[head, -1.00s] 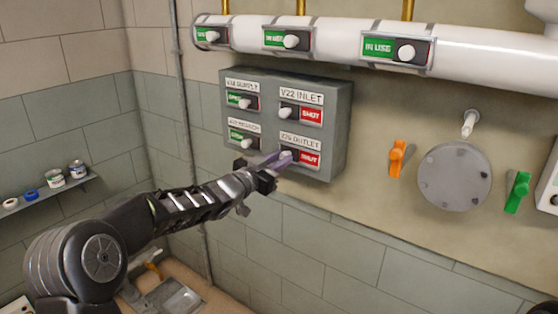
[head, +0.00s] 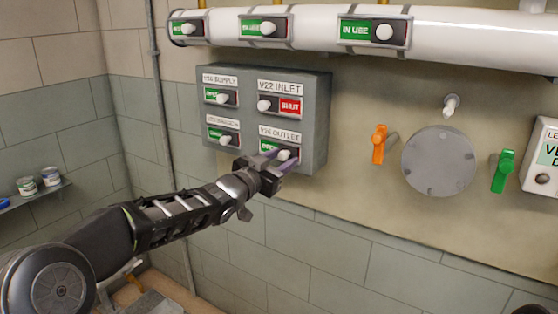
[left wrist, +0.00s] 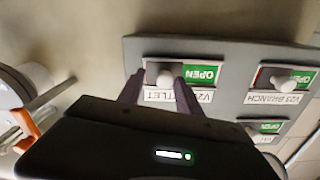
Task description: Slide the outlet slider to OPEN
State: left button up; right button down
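The outlet slider's white knob (head: 284,154) is at the right end of its slot on the grey valve panel (head: 319,120), under a label reading OUTLET. Green shows to the left of the knob and no red shows. In the left wrist view, which is upside down, the knob (left wrist: 166,78) sits beside a green OPEN field (left wrist: 203,75). My left gripper (head: 279,160) is at this slider, its two purple fingers on either side of the knob. The fingers (left wrist: 159,88) look apart, with a gap beside the knob. My right gripper is not in view.
The INLET slider (head: 265,105) shows red SHUT. The SUPPLY slider (head: 222,98) and BRANCH slider (head: 226,139) show green. A white pipe (head: 460,40) with IN USE sliders runs above. Orange (head: 378,144) and green (head: 502,171) handles flank a round grey plate (head: 438,161).

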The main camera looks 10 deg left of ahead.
pick_arm(q)
jog(key=shift+o, duration=0.2)
jog(key=shift+s+a, duration=0.1)
jog(key=shift+a, duration=0.05)
jog(key=shift+s+a, duration=0.15)
jog(key=shift+s, duration=0.1)
jog(key=v, duration=0.7)
jog(key=shift+b, duration=0.4)
